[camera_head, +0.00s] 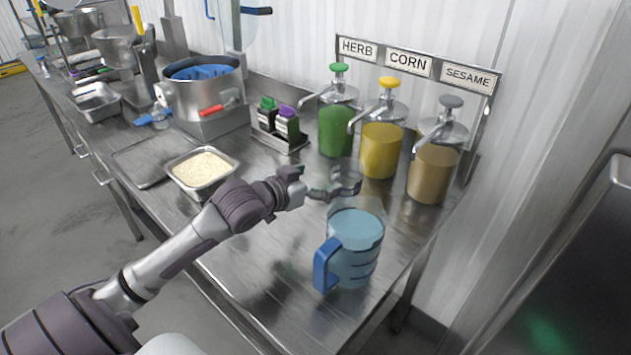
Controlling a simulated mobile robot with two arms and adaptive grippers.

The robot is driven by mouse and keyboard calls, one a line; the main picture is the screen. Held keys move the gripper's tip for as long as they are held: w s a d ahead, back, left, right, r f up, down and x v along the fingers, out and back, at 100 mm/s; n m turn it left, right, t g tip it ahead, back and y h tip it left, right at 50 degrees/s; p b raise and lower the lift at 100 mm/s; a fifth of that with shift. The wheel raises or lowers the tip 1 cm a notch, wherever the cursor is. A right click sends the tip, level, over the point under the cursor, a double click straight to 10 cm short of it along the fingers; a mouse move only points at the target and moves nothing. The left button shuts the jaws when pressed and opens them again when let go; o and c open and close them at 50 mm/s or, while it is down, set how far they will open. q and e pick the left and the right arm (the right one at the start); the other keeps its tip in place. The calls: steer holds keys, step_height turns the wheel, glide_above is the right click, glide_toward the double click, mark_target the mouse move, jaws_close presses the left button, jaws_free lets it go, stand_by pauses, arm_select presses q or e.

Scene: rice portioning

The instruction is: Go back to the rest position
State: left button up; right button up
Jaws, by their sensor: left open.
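My left arm reaches in from the lower left over the steel counter. My left gripper (345,188) is open and seems empty, just behind the blue measuring jug (357,252) as seen here. The jug stands upright near the counter's right end, with its blue handle toward the left. I cannot tell whether the gripper touches the jug's rim. A steel pan of rice (203,169) sits left of the gripper, partly beside my forearm. My right gripper is not in view.
Pump dispensers with green (337,127), yellow (381,147) and brown (433,170) contents stand behind the gripper under HERB, CORN and SESAME signs. A small black caddy (280,127) and a large steel pot (203,92) stand farther left. Bare counter lies between the pan and jug.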

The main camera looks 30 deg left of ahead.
arm_select(q)
steer(key=shift+s+r, duration=0.15)
steer(key=shift+s, duration=0.2)
stand_by(0.3)
